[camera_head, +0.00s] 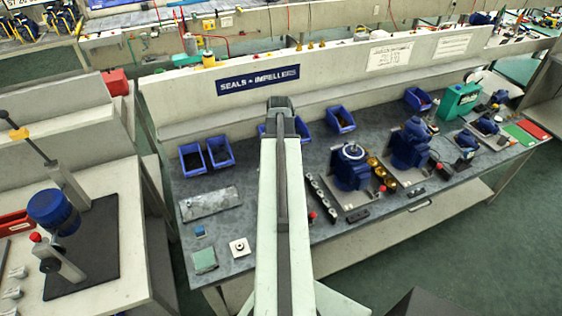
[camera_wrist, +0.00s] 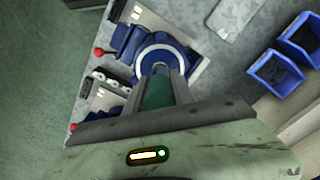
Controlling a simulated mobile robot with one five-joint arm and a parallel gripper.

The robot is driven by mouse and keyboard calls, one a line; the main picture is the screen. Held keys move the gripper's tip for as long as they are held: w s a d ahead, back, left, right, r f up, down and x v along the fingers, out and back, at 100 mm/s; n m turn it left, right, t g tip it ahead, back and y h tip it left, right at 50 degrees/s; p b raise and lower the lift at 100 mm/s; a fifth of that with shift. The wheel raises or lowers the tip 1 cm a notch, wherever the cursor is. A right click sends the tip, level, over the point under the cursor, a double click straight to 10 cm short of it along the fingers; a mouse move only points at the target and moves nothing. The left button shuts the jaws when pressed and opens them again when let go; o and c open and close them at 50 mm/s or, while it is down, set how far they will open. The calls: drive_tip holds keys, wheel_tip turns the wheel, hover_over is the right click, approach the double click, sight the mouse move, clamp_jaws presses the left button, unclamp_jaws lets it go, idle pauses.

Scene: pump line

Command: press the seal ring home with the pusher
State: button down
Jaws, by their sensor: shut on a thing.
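In the wrist view, the two fingers of my gripper (camera_wrist: 160,80) are shut on a green cylinder, the pusher (camera_wrist: 157,93). Its far end points at a blue pump housing (camera_wrist: 128,40). A white ring (camera_wrist: 178,50), apparently the seal ring, lies around the housing's round opening. The pusher covers part of it, and I cannot tell whether they touch. In the head view, a blue pump (camera_head: 352,173) with a pale ring (camera_head: 352,151) on top stands right of my arm. My gripper is hidden there.
Blue bins (camera_head: 220,151) line the back of the bench, below a wall signed "SEALS + IMPELLERS". A second blue pump (camera_head: 410,148) and a green box (camera_head: 460,100) stand farther right. A grey plate (camera_head: 210,203) lies at left. A red knob (camera_wrist: 98,51) is close by.

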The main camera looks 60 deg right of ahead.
drive_tip(key=shift+f+b, duration=0.3)
idle(1.1)
idle(0.5)
wheel_tip(320, 180, up, 8)
drive_tip(key=p, duration=0.7)
drive_tip(key=shift+f+p, duration=0.15)
drive_tip(key=shift+p, duration=0.2)
drive_tip(key=shift+f, duration=0.1)
drive_tip(key=shift+f, duration=0.1)
